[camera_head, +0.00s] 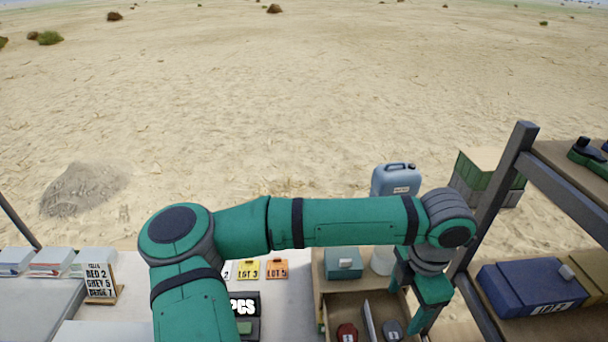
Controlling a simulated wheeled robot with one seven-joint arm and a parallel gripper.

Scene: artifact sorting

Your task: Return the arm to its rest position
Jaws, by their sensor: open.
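My green arm reaches up and across to the right over the white table (285,325). My gripper (415,322) hangs down at the arm's end, over the right side of an open wooden drawer (340,300). Its jaws are apart, with no object seen between them. In the drawer lie a red object (347,332) and a dark grey object (392,329), with a thin grey divider (369,321) between them. The arm hides part of the table and of the cabinet behind it.
A metal-framed shelf (499,210) stands close to the right of my gripper, holding a blue box (525,286). A teal box (343,263) sits behind the drawer. Open sand lies beyond.

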